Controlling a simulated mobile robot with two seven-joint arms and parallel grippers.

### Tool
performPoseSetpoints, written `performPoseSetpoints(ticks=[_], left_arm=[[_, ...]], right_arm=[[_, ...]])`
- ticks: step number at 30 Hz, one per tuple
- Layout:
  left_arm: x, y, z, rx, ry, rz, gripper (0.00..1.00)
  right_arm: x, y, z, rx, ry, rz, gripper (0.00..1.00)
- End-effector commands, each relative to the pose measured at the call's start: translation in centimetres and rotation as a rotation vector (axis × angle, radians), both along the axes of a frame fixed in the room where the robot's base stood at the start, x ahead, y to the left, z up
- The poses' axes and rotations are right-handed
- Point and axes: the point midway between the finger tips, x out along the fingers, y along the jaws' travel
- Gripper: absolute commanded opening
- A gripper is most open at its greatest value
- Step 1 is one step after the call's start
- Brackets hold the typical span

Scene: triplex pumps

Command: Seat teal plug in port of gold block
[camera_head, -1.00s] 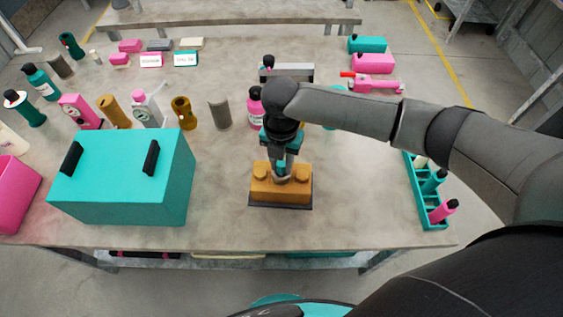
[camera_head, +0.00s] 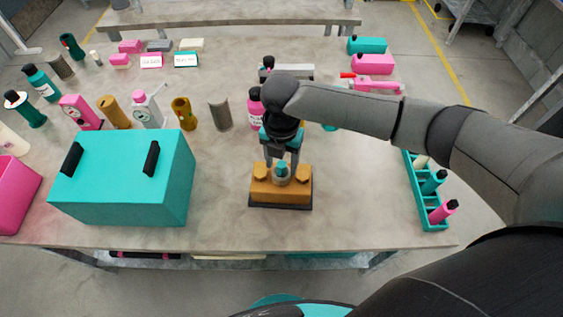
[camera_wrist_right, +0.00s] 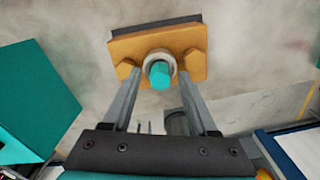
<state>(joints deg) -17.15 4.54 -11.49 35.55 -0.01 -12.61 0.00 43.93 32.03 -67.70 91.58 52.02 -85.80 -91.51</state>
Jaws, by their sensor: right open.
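The gold block (camera_head: 283,193) sits on a dark base on the table, with a gold bolt-like knob on each side of a grey ring port. The teal plug (camera_head: 282,168) stands in the ring at the block's middle; how deep it sits I cannot tell. The right wrist view also shows the block (camera_wrist_right: 190,38) and the plug's teal end (camera_wrist_right: 159,75) inside the pale ring (camera_wrist_right: 157,58). My right gripper (camera_head: 281,158) is open, its fingers apart on either side of the plug and not closed on it. My left gripper is not in view.
A large teal box (camera_head: 120,185) with black handles stands to the left. A teal rack (camera_head: 430,215) with bottles stands right. A pink bottle (camera_head: 255,108) and a grey half-round piece (camera_head: 220,116) stand behind the block. Table in front is clear.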

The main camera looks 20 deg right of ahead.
Motion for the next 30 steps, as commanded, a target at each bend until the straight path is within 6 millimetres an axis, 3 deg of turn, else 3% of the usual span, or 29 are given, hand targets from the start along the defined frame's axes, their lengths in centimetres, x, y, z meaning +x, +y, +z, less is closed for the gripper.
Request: performPoseSetpoints(ticks=[9,15,21,30], left_arm=[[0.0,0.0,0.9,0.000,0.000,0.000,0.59],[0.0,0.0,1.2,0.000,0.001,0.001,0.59],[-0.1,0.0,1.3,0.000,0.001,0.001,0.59],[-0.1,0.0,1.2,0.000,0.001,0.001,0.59]], right_arm=[[0.1,0.0,6.8,0.002,-0.005,0.001,0.59],[0.1,0.0,10.1,0.000,-0.003,0.000,0.59],[0.0,0.0,11.4,0.000,0.001,-0.001,0.59],[0.0,0.0,11.4,0.001,0.001,-0.001,0.59]])
